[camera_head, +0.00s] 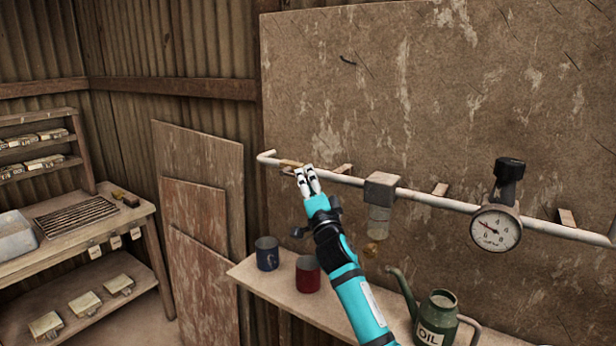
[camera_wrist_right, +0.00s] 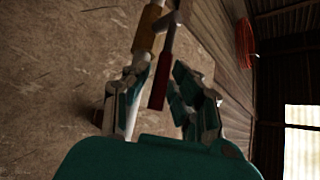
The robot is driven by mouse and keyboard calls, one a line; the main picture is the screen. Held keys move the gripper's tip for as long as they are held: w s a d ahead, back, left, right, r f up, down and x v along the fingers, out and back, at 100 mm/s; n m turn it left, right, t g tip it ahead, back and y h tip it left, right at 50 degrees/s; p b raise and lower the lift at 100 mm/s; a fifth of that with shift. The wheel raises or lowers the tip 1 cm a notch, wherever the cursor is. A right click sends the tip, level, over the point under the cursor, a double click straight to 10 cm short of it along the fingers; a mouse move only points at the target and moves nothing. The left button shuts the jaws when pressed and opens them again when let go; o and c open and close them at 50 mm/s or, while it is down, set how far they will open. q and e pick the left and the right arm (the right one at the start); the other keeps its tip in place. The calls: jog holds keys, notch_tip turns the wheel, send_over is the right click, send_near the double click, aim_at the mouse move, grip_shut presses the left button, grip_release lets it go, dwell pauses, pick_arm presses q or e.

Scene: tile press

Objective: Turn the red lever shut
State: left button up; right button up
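My right gripper (camera_head: 304,172) is raised at the left part of the white pipe (camera_head: 420,197) in the head view. In the right wrist view, the red lever (camera_wrist_right: 159,88) points down between the two fingers of this gripper (camera_wrist_right: 162,76). The fingers are apart, with a gap visible on either side of the lever. The lever joins a brass-coloured fitting (camera_wrist_right: 149,28) on the pipe. In the head view the fitting (camera_head: 290,163) shows just beyond the fingertips, and I cannot make out the lever there. My left gripper is not in view.
The pipe runs along a worn board (camera_head: 370,90), with a filter (camera_head: 380,190) and a pressure gauge (camera_head: 495,229) to the right. Below, a shelf holds a blue mug (camera_head: 266,254), a red mug (camera_head: 308,274) and a green oil can (camera_head: 436,318). A workbench (camera_head: 145,215) stands at left.

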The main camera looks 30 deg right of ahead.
jog(key=shift+w, duration=0.1)
jog(key=shift+c, duration=0.4)
grip_shut()
